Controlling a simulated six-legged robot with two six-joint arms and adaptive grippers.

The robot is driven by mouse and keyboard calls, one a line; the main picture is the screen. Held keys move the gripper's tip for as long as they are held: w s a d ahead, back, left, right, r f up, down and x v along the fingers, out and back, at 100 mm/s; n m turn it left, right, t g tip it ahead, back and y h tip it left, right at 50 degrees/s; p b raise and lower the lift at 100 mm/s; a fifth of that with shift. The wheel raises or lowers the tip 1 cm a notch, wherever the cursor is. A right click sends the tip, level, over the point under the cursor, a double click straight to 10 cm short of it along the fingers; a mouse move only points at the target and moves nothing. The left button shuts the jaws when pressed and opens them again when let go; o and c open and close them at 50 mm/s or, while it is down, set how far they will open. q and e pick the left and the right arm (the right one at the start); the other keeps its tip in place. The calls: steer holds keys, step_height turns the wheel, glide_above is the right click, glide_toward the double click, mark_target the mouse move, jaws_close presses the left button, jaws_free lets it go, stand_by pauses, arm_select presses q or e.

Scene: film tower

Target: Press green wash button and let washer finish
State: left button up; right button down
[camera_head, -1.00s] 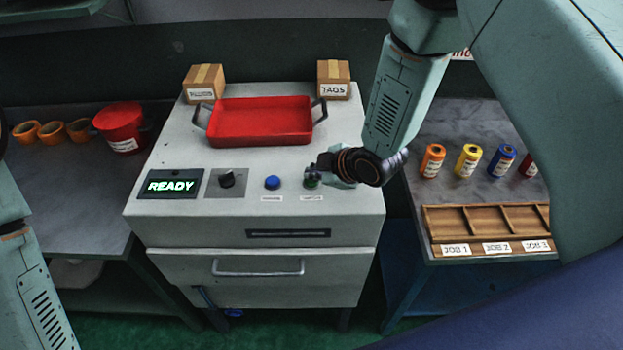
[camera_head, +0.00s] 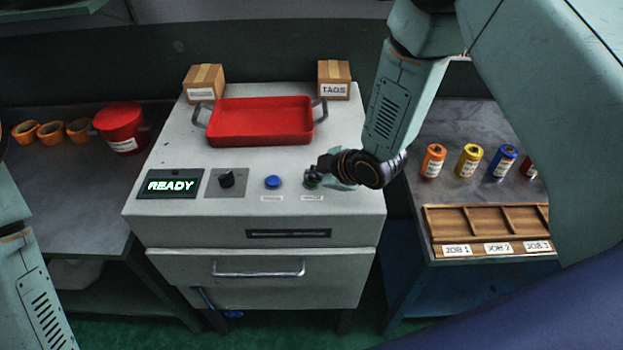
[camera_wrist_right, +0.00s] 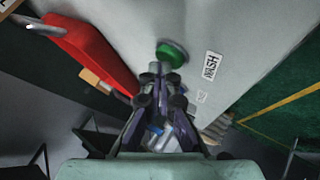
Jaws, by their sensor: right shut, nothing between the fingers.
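The washer (camera_head: 160,216) is a pale grey machine in the middle of the head view, and its display (camera_head: 170,184) reads READY. The green button (camera_wrist_right: 173,53) shows in the right wrist view just past my fingertips; in the head view it is mostly hidden by the gripper. My right gripper (camera_head: 314,178) is shut and empty, its tips at the green button; it also shows in the right wrist view (camera_wrist_right: 155,70). I cannot tell whether the tips touch it. A blue button (camera_head: 272,182) and a black knob (camera_head: 227,179) sit to its left. My left gripper is out of view.
A red tray (camera_head: 260,122) with grey handles sits on the washer top, with two small boxes behind. A red bucket (camera_head: 121,128) and orange cups stand on the left table. Several film canisters (camera_head: 468,160) and a wooden job rack (camera_head: 488,218) are on the right table.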

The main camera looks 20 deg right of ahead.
steer(key=shift+f, duration=0.2)
stand_by(0.4)
steer(key=shift+w+d+r+p, duration=0.1)
steer(key=shift+w+r+p, duration=0.05)
steer(key=shift+r+p, duration=0.7)
steer(key=shift+r, duration=0.15)
steer(key=shift+r+p, duration=0.6)
steer(key=shift+r, duration=0.3)
step_height(320, 180, up, 3)
steer(key=p, duration=0.2)
steer(key=shift+r+p, duration=0.15)
steer(key=shift+p, duration=0.15)
